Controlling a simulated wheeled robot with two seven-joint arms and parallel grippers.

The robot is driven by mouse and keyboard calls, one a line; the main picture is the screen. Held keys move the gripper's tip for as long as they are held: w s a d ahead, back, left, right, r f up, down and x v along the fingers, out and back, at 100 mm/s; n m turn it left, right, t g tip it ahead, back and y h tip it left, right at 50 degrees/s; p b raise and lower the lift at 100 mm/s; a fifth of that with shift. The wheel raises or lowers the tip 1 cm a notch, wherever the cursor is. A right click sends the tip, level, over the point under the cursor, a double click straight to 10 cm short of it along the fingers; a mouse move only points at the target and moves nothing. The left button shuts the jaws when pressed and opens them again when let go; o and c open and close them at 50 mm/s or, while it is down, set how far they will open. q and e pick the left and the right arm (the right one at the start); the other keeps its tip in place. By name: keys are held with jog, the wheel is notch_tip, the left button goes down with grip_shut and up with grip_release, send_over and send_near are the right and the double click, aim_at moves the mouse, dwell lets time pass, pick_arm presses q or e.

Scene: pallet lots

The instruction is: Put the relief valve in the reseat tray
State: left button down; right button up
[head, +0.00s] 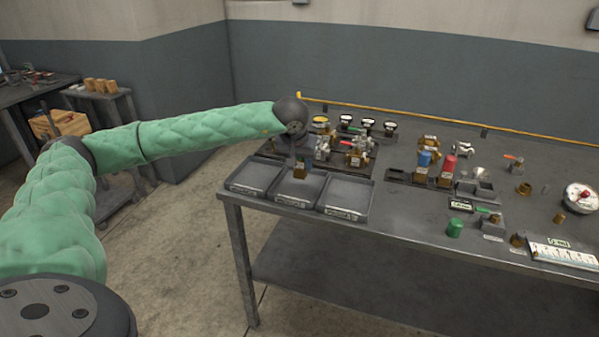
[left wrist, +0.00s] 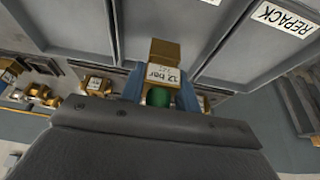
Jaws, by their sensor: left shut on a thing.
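My left gripper (head: 300,167) is shut on a brass relief valve (head: 301,173), which it holds over the middle of three shallow grey trays. In the left wrist view the valve (left wrist: 163,52) shows a brass body, a white "12 bar" label and a green cap between the blue fingers (left wrist: 160,92). Whether it touches the middle tray (head: 297,203) is not clear. The left tray (head: 235,187) and right tray (head: 345,213) look empty. One tray label in the left wrist view reads REPACK (left wrist: 285,17); no reseat label is readable. My right gripper is not in view.
A yellow rail (head: 420,118) runs along the back.

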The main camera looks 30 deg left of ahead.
aim_at(299, 169)
pick_arm(q)
jog(key=shift+a+f, duration=0.1)
jog(key=shift+a, duration=0.1)
jog(key=shift+f+p, duration=0.5)
jog(key=shift+f, duration=1.55)
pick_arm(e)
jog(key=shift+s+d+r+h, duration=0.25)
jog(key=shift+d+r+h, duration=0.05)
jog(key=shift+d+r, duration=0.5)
pick_arm(q)
jog(key=shift+f, duration=0.1)
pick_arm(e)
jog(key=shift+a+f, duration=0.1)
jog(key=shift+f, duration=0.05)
pick_arm(q)
jog(key=c, duration=1)
grip_release()
jog(key=shift+c, duration=0.2)
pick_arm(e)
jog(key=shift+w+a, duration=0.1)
